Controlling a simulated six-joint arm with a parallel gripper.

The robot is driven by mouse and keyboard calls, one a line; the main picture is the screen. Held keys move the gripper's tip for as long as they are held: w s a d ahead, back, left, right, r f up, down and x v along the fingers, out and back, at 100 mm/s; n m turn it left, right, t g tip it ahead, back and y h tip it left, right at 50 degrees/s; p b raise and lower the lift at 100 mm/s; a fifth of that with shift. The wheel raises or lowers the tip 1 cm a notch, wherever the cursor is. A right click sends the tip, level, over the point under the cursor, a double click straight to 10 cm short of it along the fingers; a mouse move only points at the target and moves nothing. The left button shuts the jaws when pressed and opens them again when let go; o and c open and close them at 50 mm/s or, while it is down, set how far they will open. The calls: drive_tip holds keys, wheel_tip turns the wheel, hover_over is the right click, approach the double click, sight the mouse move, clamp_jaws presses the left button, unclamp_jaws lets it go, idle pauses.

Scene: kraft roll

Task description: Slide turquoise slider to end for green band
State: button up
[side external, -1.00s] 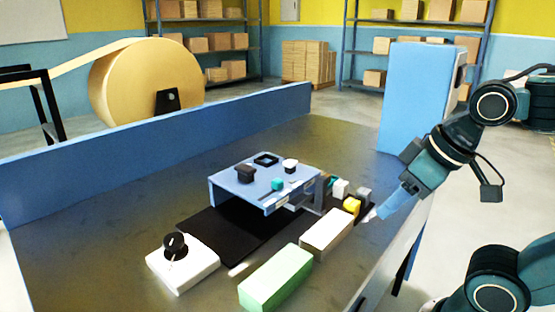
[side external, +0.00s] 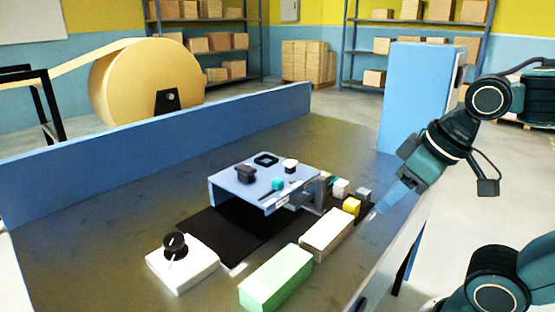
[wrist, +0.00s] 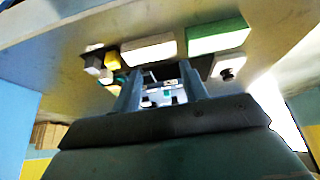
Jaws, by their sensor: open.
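The turquoise slider (side external: 278,184) is a small knob on top of the raised blue panel (side external: 240,184), beside a short dark slot. A small turquoise spot, probably the slider, shows between the fingers in the wrist view (wrist: 167,93). I cannot make out a green band on the panel. My gripper (side external: 380,208) is to the right of the panel, well apart from it, pointing down and left with pale blue fingers. In the wrist view my gripper (wrist: 158,84) has its two fingers apart with nothing held between them.
A black knob, a dark square ring and a white button share the panel. In front lie a green block (side external: 276,280), a white block (side external: 326,236) and a dial box (side external: 183,266). Small yellow, white and grey blocks stand right of the panel. A tall blue box (side external: 420,100) stands behind.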

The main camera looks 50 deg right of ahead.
drive_tip(key=w+r+g, duration=0.3)
drive_tip(key=w+r, duration=0.4)
drive_tip(key=w, duration=0.6)
drive_tip(key=g, duration=0.3)
hover_over(278, 180)
drive_tip(key=f, duration=0.1)
drive_tip(key=shift+f, duration=0.15)
drive_tip(key=shift+f, duration=6.75)
clamp_jaws()
